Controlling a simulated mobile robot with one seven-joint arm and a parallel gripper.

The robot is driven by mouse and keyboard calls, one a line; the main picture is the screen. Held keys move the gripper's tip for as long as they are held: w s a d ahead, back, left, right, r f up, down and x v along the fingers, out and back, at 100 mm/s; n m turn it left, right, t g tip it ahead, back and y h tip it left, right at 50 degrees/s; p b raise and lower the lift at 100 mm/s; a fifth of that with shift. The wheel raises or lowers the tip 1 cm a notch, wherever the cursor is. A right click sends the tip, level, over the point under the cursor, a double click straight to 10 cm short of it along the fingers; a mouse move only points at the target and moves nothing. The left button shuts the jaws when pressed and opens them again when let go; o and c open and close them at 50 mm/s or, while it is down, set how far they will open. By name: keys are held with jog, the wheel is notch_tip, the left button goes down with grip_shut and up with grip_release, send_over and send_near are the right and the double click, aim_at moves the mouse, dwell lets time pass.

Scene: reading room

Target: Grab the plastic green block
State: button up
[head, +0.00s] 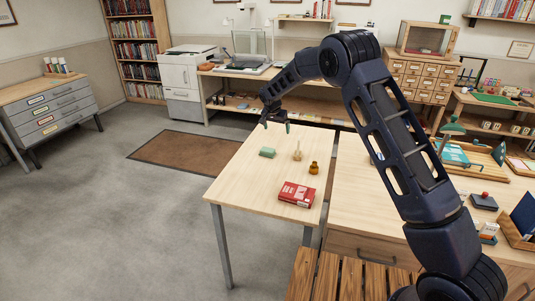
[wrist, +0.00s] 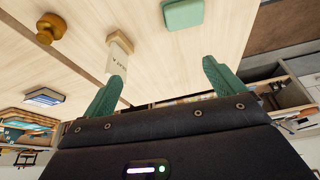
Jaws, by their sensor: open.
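The green block (head: 267,152) is a small rounded piece lying on the light wooden table (head: 243,185), near its left edge. In the wrist view the green block (wrist: 183,13) shows at the top edge, partly cut off, beyond the fingertips. My gripper (head: 277,124) is above the far part of the table, above and behind the block in the head view. In the wrist view my gripper (wrist: 164,72) has two green fingers spread wide, with nothing between them. The fingers and the block are apart.
A red box or book (head: 297,193) lies nearer. A wooden desk (head: 370,205) adjoins on the right. Floor at left is free.

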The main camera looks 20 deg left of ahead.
send_near(268, 149)
jog(key=s+r, duration=0.1)
jog(key=x, duration=0.5)
jog(key=shift+a+f, duration=0.1)
jog(key=shift+f, duration=0.2)
jog(key=shift+w+x, duration=0.2)
jog(key=shift+x, duration=1.05)
jog(key=shift+w+x, duration=0.2)
jog(key=shift+x, duration=1.05)
jog(key=shift+r, duration=0.15)
jog(key=c, duration=1.1)
jog(key=shift+o, duration=0.2)
jog(key=shift+r, duration=0.1)
